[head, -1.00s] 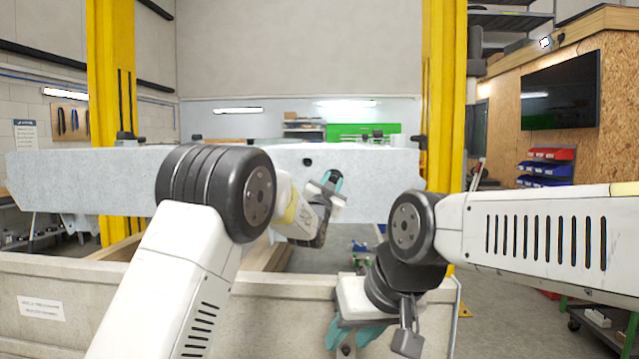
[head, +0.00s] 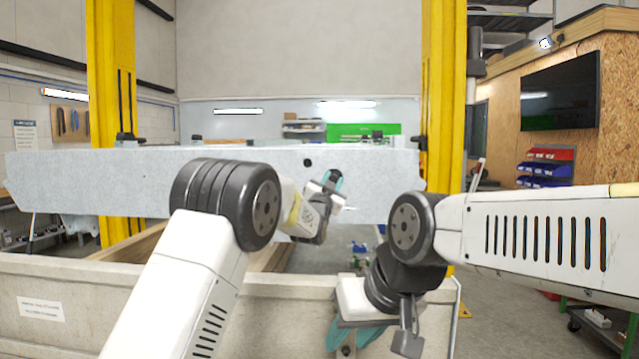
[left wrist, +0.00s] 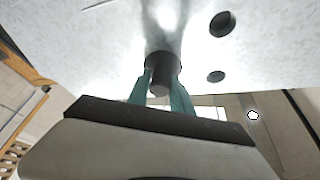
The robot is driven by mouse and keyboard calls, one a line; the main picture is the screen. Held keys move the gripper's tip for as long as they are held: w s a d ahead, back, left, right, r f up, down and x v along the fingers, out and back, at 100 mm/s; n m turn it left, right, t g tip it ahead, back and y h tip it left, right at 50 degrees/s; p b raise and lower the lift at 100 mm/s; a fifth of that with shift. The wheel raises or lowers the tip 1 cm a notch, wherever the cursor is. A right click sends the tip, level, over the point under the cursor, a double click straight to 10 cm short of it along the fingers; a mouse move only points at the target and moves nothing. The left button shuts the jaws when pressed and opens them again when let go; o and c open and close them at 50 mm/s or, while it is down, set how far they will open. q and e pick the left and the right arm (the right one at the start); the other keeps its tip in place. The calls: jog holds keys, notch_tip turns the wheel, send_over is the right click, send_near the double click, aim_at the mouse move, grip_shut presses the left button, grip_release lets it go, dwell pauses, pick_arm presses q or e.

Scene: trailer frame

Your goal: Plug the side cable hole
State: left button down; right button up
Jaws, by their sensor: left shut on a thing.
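The pale grey metal beam (head: 90,170) spans the head view. A dark round hole (head: 307,162) shows in its face. My left gripper (head: 334,180) is in front of the beam, just below and right of that hole. In the left wrist view its teal fingers are shut on a dark cylindrical plug (left wrist: 162,74). The plug is close to the beam's surface; I cannot tell if it touches. Two dark round spots (left wrist: 222,24) (left wrist: 216,77) lie on the beam right of the plug. My right gripper (head: 346,340) hangs low, its fingertips near the picture's bottom edge.
A beige bin wall (head: 150,290) stands in front, below my arms. Yellow posts (head: 112,90) (head: 443,90) rise near the beam's two ends. Red and blue bins (head: 545,168) hang on the right wall.

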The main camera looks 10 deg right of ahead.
pick_arm(q)
jog(key=shift+w, duration=0.4)
jog(key=c, duration=1.1)
grip_release()
jog(key=shift+w+d, duration=0.1)
jog(key=shift+o, duration=0.2)
jog(key=v, duration=0.8)
jog(key=shift+w, duration=0.1)
